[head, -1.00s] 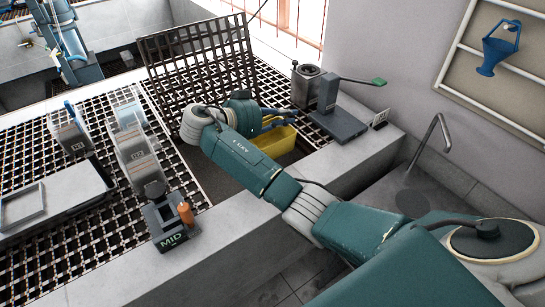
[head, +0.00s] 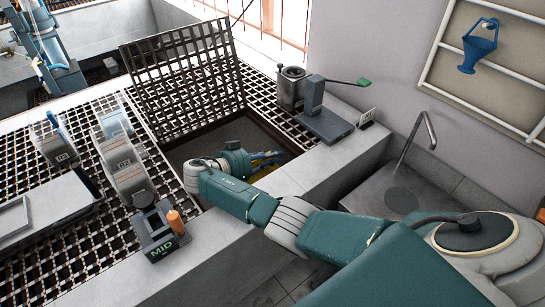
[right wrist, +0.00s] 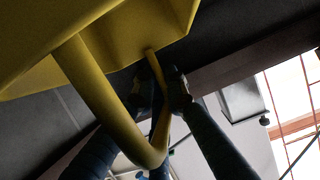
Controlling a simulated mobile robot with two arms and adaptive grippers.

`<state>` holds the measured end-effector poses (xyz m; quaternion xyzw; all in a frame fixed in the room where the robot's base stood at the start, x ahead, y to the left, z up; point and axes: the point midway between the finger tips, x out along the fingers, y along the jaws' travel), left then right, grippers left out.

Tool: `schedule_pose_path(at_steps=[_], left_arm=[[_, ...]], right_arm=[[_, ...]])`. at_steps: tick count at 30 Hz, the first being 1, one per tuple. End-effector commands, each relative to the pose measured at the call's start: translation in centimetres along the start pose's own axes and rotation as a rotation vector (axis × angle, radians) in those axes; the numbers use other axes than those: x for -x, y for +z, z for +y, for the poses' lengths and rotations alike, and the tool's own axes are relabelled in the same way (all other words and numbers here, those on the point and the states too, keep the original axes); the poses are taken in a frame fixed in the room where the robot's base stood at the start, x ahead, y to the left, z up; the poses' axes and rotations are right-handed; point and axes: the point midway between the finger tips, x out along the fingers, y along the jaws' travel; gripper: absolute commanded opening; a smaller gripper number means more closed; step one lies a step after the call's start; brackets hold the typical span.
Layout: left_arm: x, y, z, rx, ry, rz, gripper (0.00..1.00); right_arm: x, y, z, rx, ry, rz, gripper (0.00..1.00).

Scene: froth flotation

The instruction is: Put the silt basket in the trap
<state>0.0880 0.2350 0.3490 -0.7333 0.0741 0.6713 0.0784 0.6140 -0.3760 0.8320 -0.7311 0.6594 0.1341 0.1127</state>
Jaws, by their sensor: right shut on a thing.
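The yellow silt basket (right wrist: 150,28) fills the top left of the right wrist view, with its bent yellow handle (right wrist: 98,92) passing between the dark fingers. In the head view only a sliver of yellow (head: 262,173) shows under my right gripper (head: 268,159). The gripper is shut on the handle. It is down at the trap (head: 197,151), a square dark opening in the grated floor, and the basket hangs in the opening. The basket's underside and the trap's bottom are hidden. My left gripper is not in view.
The trap's barred grate (head: 185,80) stands raised behind the opening. A grey pedestal with a green-tipped lever (head: 325,120) and a metal cylinder (head: 291,88) are at right. A block marked MID (head: 160,235) sits front left. A pale ledge (head: 300,178) borders the trap.

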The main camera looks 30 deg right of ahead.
Motion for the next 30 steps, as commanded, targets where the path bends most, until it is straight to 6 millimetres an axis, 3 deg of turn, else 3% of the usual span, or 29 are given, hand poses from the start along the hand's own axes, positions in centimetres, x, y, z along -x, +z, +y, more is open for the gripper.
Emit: schedule_pose_path(at_steps=[2, 3, 6, 16, 30], left_arm=[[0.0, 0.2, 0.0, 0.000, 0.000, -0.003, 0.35], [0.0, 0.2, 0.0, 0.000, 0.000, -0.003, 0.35], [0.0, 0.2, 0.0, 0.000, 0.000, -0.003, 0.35], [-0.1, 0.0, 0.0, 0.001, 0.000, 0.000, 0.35], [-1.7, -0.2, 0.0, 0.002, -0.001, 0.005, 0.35]], right_arm=[[0.0, 0.0, 0.0, 0.000, 0.000, -0.001, 0.00], [0.0, 0.1, 0.0, 0.001, 0.000, -0.001, 0.16], [0.0, 0.1, 0.0, 0.001, 0.000, -0.001, 0.31], [0.5, 0.1, 0.0, 0.001, -0.001, -0.002, 0.31], [7.0, 0.1, 0.0, -0.001, -0.001, -0.001, 0.31]])
